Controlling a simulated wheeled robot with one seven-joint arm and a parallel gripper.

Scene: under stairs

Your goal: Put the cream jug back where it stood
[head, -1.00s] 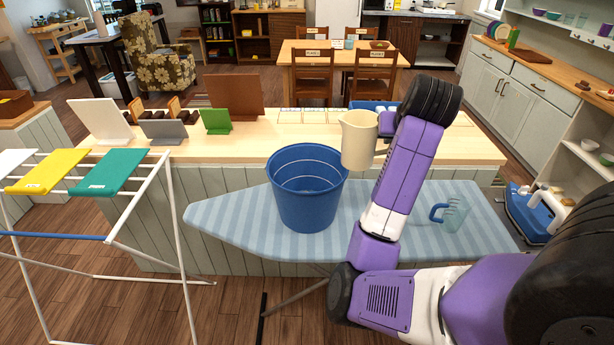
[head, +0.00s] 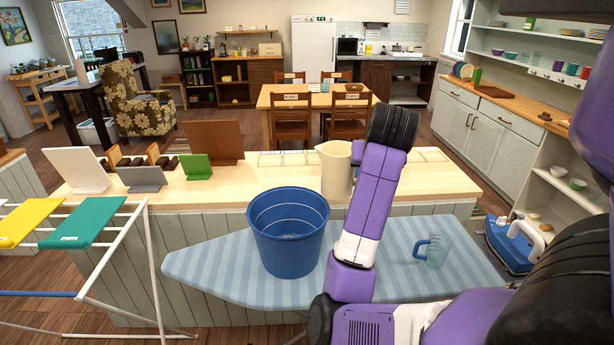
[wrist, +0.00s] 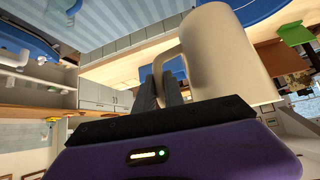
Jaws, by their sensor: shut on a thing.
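The cream jug (head: 335,172) is upright, its spout to the left in the head view, and appears over the wooden counter near its front edge. I cannot tell whether its base touches the counter. It also fills the upper middle of the wrist view (wrist: 226,58). My gripper (wrist: 168,88) is shut on the jug's handle. In the head view my wrist hides the fingers and the handle.
A blue bucket (head: 290,240) stands on the striped ironing board (head: 215,268), left of my arm. A clear jug with blue handle (head: 436,249) and an iron (head: 512,245) are to the right. The counter (head: 450,185) bears outlined squares; stands and a green board (head: 195,167) are left.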

